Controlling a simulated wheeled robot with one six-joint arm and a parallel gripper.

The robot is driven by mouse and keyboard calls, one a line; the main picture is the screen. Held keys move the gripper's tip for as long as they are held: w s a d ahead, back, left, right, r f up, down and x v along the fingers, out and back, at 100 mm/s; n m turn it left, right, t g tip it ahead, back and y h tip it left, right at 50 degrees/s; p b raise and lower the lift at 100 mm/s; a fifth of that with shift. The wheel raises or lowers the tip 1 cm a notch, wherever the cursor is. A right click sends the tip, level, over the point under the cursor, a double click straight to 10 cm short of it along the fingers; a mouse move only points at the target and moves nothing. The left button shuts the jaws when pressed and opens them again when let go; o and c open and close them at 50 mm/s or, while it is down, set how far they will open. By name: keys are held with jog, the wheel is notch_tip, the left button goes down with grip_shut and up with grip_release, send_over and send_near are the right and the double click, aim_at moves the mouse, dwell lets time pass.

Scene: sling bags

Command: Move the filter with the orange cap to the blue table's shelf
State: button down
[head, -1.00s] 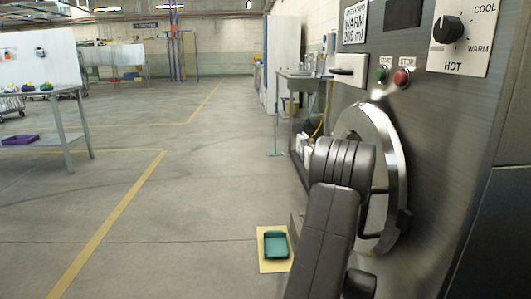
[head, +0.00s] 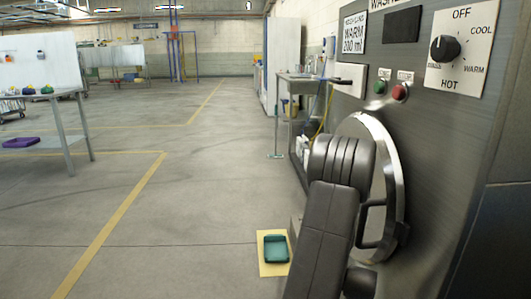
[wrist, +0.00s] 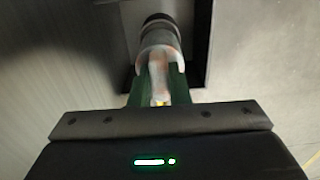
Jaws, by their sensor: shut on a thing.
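In the wrist view my gripper (wrist: 160,95) has its green fingers shut on a pale, rounded cylinder (wrist: 159,52) with a faint reddish tint and a dark far end. It is blurred, and I cannot make out an orange cap or confirm that it is the filter. In the head view my dark arm stands in front of the washer's round door, and my gripper is hidden there. No clearly blue table shows; a grey-looking table (head: 66,97) with a lower shelf stands at the far left.
The steel washer (head: 440,130) with its dial (head: 445,48) and round door (head: 398,200) fills the right, close by. The middle floor is open.

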jog(key=shift+r, duration=0.5)
jog(key=shift+r+p, duration=0.1)
jog(key=shift+p, duration=0.2)
